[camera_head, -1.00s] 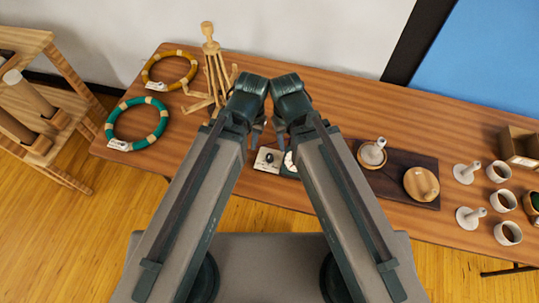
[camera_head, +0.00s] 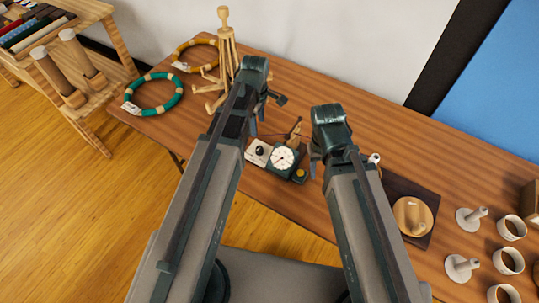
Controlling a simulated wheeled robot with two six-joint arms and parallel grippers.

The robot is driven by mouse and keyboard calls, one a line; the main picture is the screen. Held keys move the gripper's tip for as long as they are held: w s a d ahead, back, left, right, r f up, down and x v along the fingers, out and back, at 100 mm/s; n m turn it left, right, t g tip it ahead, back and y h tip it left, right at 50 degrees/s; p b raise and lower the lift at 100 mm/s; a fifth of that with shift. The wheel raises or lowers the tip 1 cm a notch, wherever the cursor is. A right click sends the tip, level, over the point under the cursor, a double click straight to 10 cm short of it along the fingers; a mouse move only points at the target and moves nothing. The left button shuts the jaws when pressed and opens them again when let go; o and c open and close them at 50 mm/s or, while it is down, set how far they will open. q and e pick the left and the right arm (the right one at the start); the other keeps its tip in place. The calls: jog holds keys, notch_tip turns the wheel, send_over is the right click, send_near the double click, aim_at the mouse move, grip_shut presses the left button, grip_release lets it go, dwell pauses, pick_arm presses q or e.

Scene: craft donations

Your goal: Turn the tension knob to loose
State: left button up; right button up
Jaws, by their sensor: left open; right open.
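A small device stands on the wooden table between my two arms. It has a pale panel with a black knob (camera_head: 260,151), a dark block with a round white dial (camera_head: 283,158), and a small yellow part (camera_head: 300,174) at its right end. The black knob is probably the tension knob; its markings are too small to read. My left gripper (camera_head: 263,107) is open, above and behind the knob, apart from it. My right gripper (camera_head: 326,152) is open and empty, to the right of the device; its arm hides part of the table behind it.
A jointed wooden figure (camera_head: 226,52), a teal ring (camera_head: 153,94) and a yellow ring (camera_head: 190,55) are at the left end. A dark board with a round wooden piece (camera_head: 412,215), white pegs and white cups (camera_head: 511,228) are at the right.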

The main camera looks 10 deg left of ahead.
aim_at(259, 148)
pick_arm(q)
jog(key=shift+f+n, duration=0.1)
jog(key=shift+n, duration=0.2)
pick_arm(e)
jog(key=shift+s+d+f, duration=0.1)
jog(key=shift+d, duration=0.05)
pick_arm(q)
jog(key=shift+w+f, duration=0.1)
jog(key=shift+f, duration=0.05)
pick_arm(e)
jog(key=shift+f, duration=0.1)
pick_arm(q)
notch_tip(259, 148, down, 14)
jog(key=b, duration=1.4)
jog(key=shift+r, duration=0.2)
pick_arm(e)
notch_tip(259, 148, down, 14)
jog(key=shift+r, duration=0.2)
pick_arm(q)
grip_shut()
